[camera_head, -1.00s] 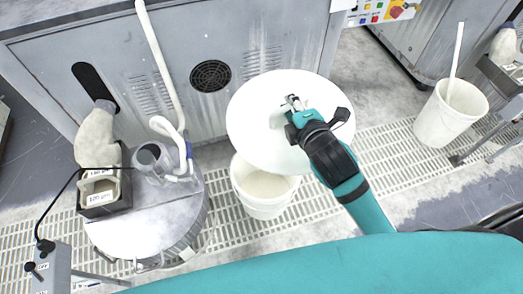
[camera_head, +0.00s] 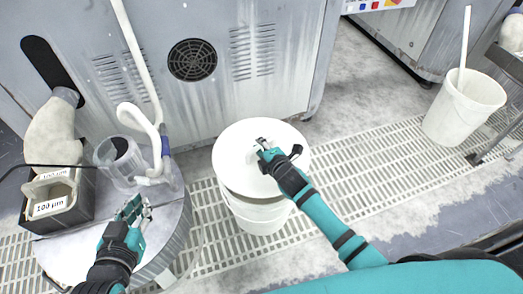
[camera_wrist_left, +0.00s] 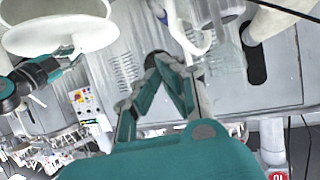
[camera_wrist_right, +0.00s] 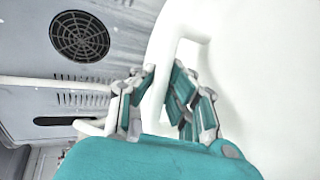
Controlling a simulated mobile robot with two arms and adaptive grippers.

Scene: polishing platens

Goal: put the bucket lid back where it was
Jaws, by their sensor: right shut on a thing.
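The white round lid (camera_head: 235,165) is over the white bucket (camera_head: 258,218) beside the grey machine. It covers nearly all of the bucket's opening; I cannot tell whether it rests on the rim or hovers just above it. My right gripper (camera_head: 262,150) is shut on the lid's handle, which shows between its fingers in the right wrist view (camera_wrist_right: 160,95). My left gripper (camera_head: 142,207) is empty above the round drum top at left. Its fingertips are close together in the left wrist view (camera_wrist_left: 158,62), but whether they touch is unclear.
A grey drum (camera_head: 70,255) at left bears a clear jug (camera_head: 118,162) and a dark box with labelled containers (camera_head: 50,205). A white hose (camera_head: 138,50) hangs beside them. Another white bucket (camera_head: 462,110) with a stick stands at right. Grated floor between the buckets is clear.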

